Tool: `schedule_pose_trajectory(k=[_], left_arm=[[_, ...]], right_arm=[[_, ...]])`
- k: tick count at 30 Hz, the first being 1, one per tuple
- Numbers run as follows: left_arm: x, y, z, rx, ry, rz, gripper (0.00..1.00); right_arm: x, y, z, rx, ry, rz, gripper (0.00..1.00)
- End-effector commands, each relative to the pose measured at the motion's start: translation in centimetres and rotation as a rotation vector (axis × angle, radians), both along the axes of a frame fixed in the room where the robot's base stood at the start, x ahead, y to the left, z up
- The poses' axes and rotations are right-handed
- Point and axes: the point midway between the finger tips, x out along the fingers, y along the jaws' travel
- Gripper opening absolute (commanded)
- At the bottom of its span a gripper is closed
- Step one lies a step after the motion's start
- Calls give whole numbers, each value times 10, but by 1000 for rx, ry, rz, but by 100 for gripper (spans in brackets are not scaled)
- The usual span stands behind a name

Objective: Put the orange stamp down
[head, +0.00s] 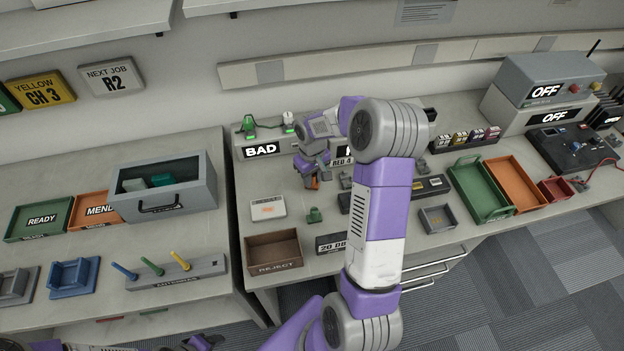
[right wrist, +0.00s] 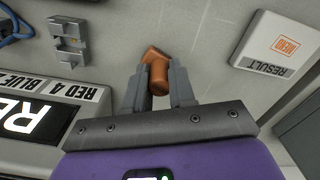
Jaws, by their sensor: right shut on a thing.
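The orange stamp (right wrist: 156,68) is between the fingers of my right gripper (right wrist: 158,92), which is shut on it. In the head view the stamp (head: 313,184) shows small below the right gripper (head: 312,172), over the right-hand bench. I cannot tell whether its lower end touches the bench. A white RESULT card (right wrist: 277,46) with an orange MEND print lies to the right of it in the wrist view; the head view shows this card (head: 268,208) too. Purple and dark parts of my left arm show at the bottom left edge; its jaws are not clear.
A green stamp (head: 314,215) stands beside the card. The brown REJECT tray (head: 273,252) is at the front. The BAD display (head: 262,149) and the RED 4 panel (right wrist: 45,115) are close behind. My right arm hides the bench middle. Bare bench surrounds the stamp.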

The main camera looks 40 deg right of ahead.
Motion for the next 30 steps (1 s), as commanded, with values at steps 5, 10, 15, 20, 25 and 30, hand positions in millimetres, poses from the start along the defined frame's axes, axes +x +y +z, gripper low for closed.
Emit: schedule_pose_trajectory(k=[5,10,15,20,25,30], left_arm=[[0,0,-1,0,0,0,55],[0,0,-2,0,0,0,55],[0,0,-3,0,0,0,55],[0,0,-3,0,0,0,55],[0,0,-3,0,0,0,55],[0,0,2,0,0,0,55]], right_arm=[[0,0,-4,-1,-1,0,5],[0,0,-6,0,-1,1,5],[0,0,-7,0,-1,0,38],[0,0,-7,0,-1,0,50],[0,0,-7,0,-1,0,50],[1,0,5,-3,-4,0,50]])
